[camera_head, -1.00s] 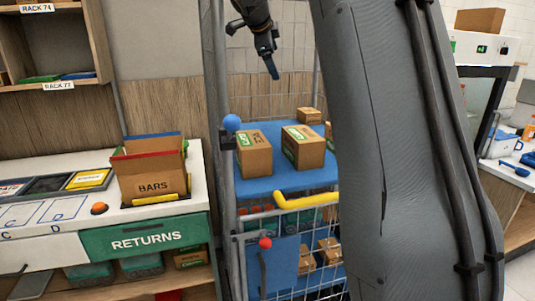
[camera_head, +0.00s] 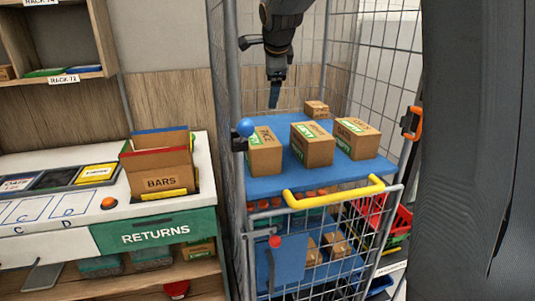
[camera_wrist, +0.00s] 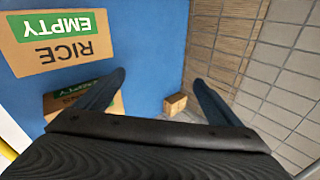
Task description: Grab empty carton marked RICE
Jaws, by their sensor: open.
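The brown RICE carton (camera_head: 265,157) stands at the left of the blue top shelf (camera_head: 262,186) of a wire cage cart. In the wrist view the RICE carton (camera_wrist: 58,42) is at the upper left, its top reading RICE with a green EMPTY label, upside down. My gripper (camera_head: 274,102) hangs above the back of the shelf, behind and above the cartons. In the wrist view my gripper (camera_wrist: 160,80) is open with nothing between its fingers. The RICE carton lies outside the fingers, up and to the left.
A middle carton (camera_head: 312,147) and a right carton (camera_head: 357,140) with green labels stand beside it. A small box (camera_head: 316,109) sits behind. Wire mesh (camera_head: 385,70) and a yellow handle (camera_head: 335,193) bound the cart. A BARS carton (camera_head: 160,175) stands on the left counter.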

